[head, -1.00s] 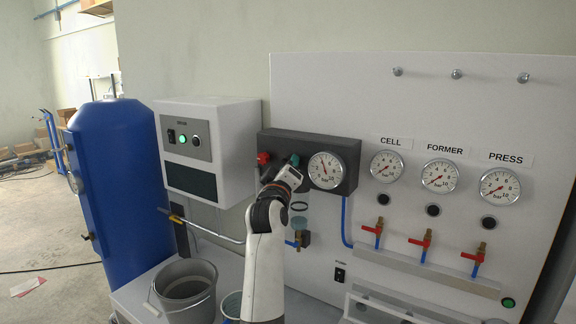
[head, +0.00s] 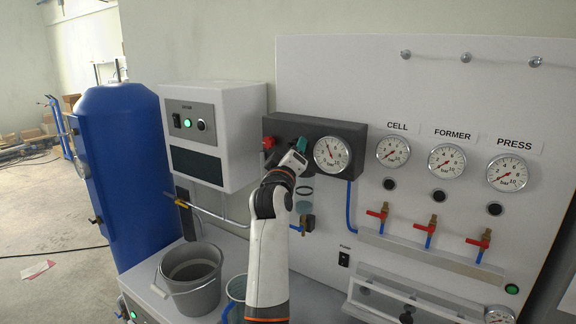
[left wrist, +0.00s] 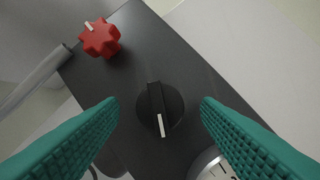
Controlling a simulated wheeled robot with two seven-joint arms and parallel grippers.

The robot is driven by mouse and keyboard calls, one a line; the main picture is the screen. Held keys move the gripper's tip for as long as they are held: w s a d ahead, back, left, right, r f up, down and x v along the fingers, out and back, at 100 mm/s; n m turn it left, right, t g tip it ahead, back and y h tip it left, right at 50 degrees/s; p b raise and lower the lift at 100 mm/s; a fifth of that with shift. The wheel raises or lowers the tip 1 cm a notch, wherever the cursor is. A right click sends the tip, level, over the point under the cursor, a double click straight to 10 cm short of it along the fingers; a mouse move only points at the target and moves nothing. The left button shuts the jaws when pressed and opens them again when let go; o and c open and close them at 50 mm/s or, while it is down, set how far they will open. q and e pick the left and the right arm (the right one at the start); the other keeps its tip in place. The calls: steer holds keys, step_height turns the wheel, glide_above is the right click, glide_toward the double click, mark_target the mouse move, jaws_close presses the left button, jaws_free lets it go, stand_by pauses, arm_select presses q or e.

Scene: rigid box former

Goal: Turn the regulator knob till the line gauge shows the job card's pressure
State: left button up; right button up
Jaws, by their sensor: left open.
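The regulator knob (left wrist: 172,98) is black with a raised grip and a white mark, on a dark block. In the left wrist view the mark points to the picture's bottom. My left gripper (head: 300,148) is open, its teal fingers (left wrist: 160,102) on either side of the knob with gaps. In the head view the gripper hides the knob. The line gauge (head: 332,154) is right of the gripper on the same block; its needle points up and left, too small to read exactly. Its edge shows in the left wrist view (left wrist: 208,165). I cannot make out a job card. My right gripper is not in view.
A red star-shaped knob (left wrist: 100,38) sits left of the regulator knob on the block. CELL (head: 393,151), FORMER (head: 447,161) and PRESS (head: 507,173) gauges are to the right, above red-handled valves. A grey bucket (head: 190,290) stands below left, near a blue tank (head: 125,165).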

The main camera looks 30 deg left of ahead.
arm_select(q)
steer(key=b+v, duration=0.3)
steer(key=v, duration=0.8)
steer(key=shift+s+f, duration=0.1)
steer(key=shift+f, duration=0.1)
stand_by(1.0)
